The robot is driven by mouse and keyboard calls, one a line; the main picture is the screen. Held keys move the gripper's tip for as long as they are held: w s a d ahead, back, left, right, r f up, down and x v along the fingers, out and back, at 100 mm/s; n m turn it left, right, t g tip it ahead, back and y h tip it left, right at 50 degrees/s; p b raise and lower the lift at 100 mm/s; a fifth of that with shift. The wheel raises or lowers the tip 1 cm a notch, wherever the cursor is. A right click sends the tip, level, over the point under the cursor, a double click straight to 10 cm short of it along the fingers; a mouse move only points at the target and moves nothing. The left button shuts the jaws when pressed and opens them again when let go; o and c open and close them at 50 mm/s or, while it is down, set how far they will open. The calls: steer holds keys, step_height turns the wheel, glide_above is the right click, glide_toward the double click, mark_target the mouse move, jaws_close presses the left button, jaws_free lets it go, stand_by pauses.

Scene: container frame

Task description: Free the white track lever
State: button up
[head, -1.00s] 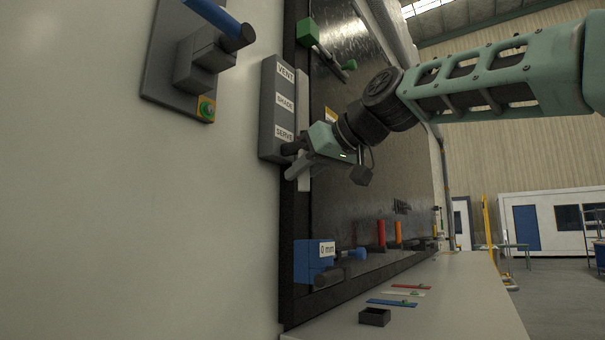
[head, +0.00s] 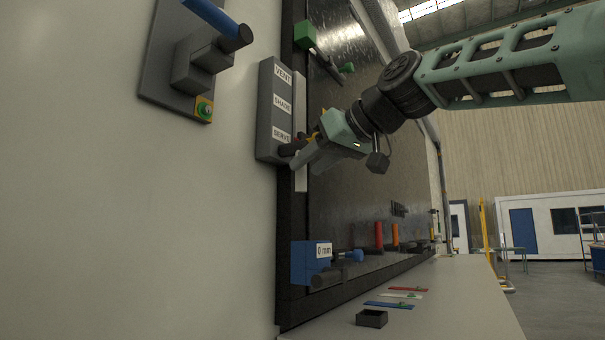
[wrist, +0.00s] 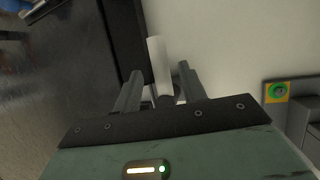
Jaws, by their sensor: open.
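A white upright bar (head: 300,178), which looks like the white track lever, stands beside the grey label box on the dark frame. In the wrist view the white bar (wrist: 157,55) rises between my two fingers, with a darker round end low between them. My gripper (head: 293,158) is at the lower end of the label box, by the SERVE label. It also shows in the wrist view (wrist: 159,80), with its fingers apart on either side of the bar. I cannot tell whether either finger touches it. My gripper hides part of the bar in the head view.
The label box (head: 275,110) reads VENT, SHADE, SERVE. A green block with a lever (head: 305,35) is above, and a blue block marked 0 mm (head: 310,264) is below. Red, white and blue strips and a black tray (head: 371,319) lie on the ledge (head: 450,300).

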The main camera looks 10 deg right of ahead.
steer(key=b+v, duration=0.1)
steer(key=v, duration=1.3)
steer(key=shift+w, duration=0.1)
steer(key=s+a+f+m+g+h+p, duration=0.1)
steer(key=a+f+g+h+p, duration=0.2)
steer(key=f, duration=1.1)
steer(key=s+a+f+g+p, duration=0.25)
steer(key=a+f, duration=0.25)
steer(key=f, duration=0.9)
steer(key=s+d+f+g+h+p, duration=0.1)
steer(key=s+d+f+g+h, duration=0.1)
steer(key=s+f, duration=0.7)
steer(key=s+d+f+g+h+p, duration=0.1)
steer(key=s+d+f+g+h, duration=0.2)
steer(key=s+f, duration=0.6)
step_height(320, 180, down, 3)
steer(key=shift+d+r+p, duration=0.15)
steer(key=shift+d+p, duration=0.25)
steer(key=shift+d, duration=0.2)
